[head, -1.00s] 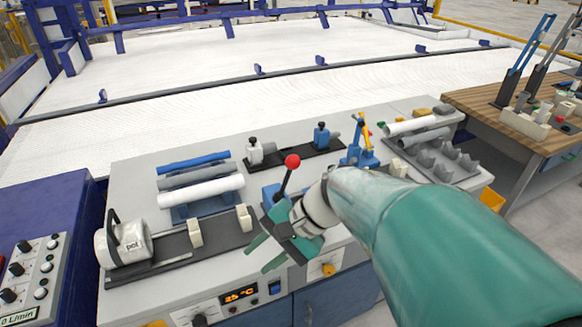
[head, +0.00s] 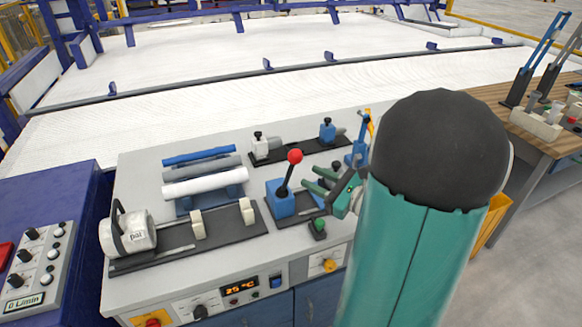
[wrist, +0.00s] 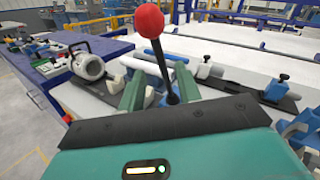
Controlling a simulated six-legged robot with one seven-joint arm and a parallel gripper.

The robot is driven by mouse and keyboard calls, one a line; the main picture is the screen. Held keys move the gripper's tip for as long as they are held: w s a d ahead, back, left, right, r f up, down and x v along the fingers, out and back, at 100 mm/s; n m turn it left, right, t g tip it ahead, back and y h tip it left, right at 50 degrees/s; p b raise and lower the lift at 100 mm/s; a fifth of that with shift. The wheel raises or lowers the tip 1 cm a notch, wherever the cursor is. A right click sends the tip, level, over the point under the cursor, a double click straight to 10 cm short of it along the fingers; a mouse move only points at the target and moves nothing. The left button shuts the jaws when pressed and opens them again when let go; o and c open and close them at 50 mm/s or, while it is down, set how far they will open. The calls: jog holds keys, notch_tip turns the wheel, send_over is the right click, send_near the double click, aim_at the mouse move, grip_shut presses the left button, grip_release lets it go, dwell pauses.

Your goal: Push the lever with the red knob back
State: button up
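The lever with the red knob (head: 295,156) stands on a blue block (head: 280,203) on the grey bench, its black rod tilted a little to the right. My gripper (head: 312,181) is open, its green fingers pointing left at the lever from its right side. In the head view a small gap shows between fingertips and rod. In the wrist view the red knob (wrist: 148,20) rises above the gripper, and the rod appears between the two green fingers (wrist: 160,90). The gripper holds nothing.
A white cylinder clamp (head: 128,236) and stacked pipes (head: 203,180) lie left of the lever. A green button (head: 318,224) is just in front. A wooden table (head: 520,128) is at right.

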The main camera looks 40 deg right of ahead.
aim_at(292, 167)
jog(key=x, duration=0.7)
jog(key=shift+w+a, duration=0.2)
jog(key=shift+w, duration=0.15)
grip_shut()
